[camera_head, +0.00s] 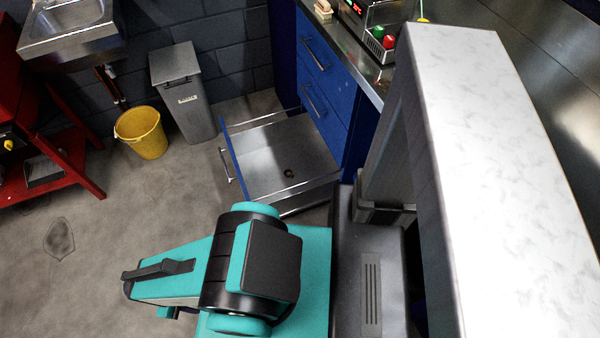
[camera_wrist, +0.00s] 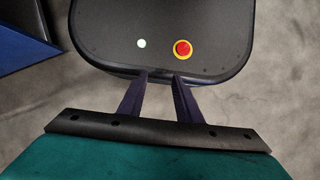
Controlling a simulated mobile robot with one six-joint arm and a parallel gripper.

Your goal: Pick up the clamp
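A small dark ring-like item (camera_head: 289,174) lies on the floor of the open drawer (camera_head: 262,150) in the head view. It is too small to tell for sure whether it is the clamp. No other clamp stands out in either view. My gripper (camera_wrist: 162,76) shows in the wrist view with its two dark fingers apart and nothing between them. It is over my own dark body panel with a red button, away from the drawer. In the head view my teal arm is folded low in front, and the fingers cannot be made out.
The drawer juts out from the blue cabinet (camera_head: 322,75) with raised rims. A metal counter (camera_head: 372,83) is above it. A grey bin (camera_head: 186,95), a yellow bucket (camera_head: 141,133) and a red bench (camera_head: 62,165) stand to the left. The concrete floor (camera_head: 130,215) between is clear.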

